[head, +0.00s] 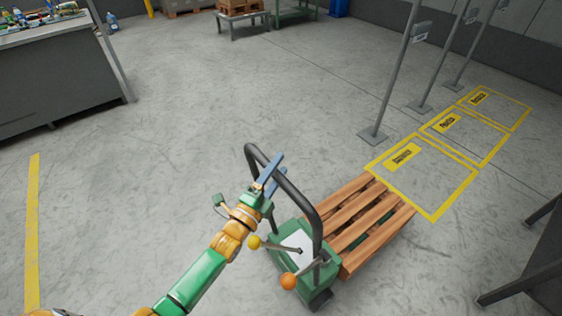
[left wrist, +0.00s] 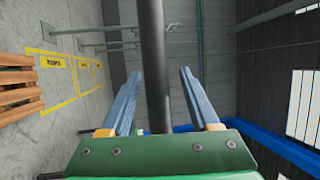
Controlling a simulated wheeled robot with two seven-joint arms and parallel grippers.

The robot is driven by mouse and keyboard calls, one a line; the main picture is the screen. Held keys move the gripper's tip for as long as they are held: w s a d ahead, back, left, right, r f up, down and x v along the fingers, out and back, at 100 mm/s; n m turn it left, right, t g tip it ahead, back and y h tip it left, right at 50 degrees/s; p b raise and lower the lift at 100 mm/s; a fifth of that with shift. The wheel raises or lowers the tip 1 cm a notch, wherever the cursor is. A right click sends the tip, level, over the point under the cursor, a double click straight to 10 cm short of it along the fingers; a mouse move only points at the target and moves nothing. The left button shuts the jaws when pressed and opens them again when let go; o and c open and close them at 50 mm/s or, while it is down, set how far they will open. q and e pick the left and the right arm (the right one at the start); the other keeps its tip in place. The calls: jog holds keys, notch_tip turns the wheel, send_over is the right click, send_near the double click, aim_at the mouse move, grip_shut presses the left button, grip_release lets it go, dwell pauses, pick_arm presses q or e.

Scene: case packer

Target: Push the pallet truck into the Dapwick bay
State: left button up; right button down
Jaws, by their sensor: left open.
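The pallet truck (head: 290,240) is green with a dark looped handle (head: 300,203) and carries a wooden pallet (head: 365,222). The pallet's far end is at the near edge of the closest yellow-outlined bay (head: 425,176). Two more bays, a middle one (head: 462,137) and a far one (head: 497,108), lie beyond; I cannot read their labels surely. My left gripper (head: 272,174) is open at the handle's left side. In the left wrist view the handle bar (left wrist: 154,70) passes between the open fingers, with a gap on each side. My right gripper is not in view.
Grey sign posts (head: 393,75) stand on floor plates along the bays' left side. A dark frame (head: 540,265) stands at the lower right. A workbench (head: 60,75) is at the upper left. The floor left of the truck is clear.

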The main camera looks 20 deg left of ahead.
pick_arm(q)
jog(key=shift+w+r, duration=0.1)
jog(key=shift+w, duration=0.55)
grip_shut()
